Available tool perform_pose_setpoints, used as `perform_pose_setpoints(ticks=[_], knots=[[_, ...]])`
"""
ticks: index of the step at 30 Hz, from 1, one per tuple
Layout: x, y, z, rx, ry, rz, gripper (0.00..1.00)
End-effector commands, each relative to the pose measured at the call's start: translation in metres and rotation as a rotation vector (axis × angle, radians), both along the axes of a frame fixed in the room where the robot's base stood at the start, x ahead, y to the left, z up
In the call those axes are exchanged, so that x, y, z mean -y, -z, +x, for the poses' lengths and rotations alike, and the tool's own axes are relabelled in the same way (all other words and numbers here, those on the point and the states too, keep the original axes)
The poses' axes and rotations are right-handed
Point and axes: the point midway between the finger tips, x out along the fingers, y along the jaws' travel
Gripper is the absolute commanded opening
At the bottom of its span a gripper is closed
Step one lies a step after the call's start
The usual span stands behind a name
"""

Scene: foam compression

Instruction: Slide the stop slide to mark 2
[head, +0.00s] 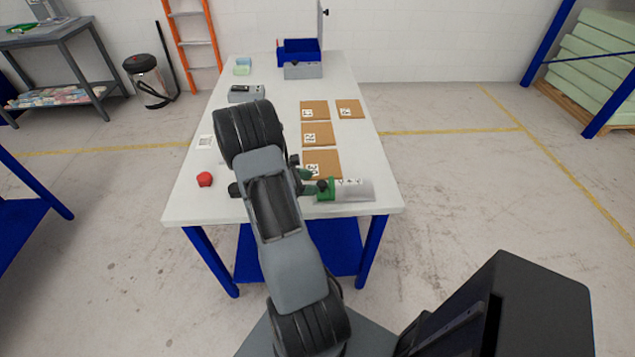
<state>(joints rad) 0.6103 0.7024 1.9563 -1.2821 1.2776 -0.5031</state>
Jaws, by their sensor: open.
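The stop slide (325,190) is a green block with a dark knob, near the front right of the white table. It sits at the left end of a pale grey plate (355,190) that carries small dark marks. The marks are too small to read, so I cannot tell which one the slide is at. My gripper (303,181) is just left of the green block, mostly hidden behind my arm. It is open, and I cannot tell whether it touches the slide.
Several brown squares with printed labels (317,133) lie behind the plate. A red object (204,179) is at the table's left front. A grey box (246,93) and a blue bin (299,50) stand farther back. The right front corner of the table (388,200) is clear.

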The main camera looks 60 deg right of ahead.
Motion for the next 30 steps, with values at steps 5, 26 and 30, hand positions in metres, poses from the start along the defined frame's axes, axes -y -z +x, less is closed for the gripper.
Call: perform_pose_setpoints(ticks=[5, 26, 30], knots=[[0.015, 0.008, -0.013, -0.001, 0.001, 0.001, 0.61], [0.023, 0.013, -0.020, 0.000, -0.001, 0.000, 0.43], [0.023, 0.013, -0.020, 0.000, -0.001, 0.000, 0.30]])
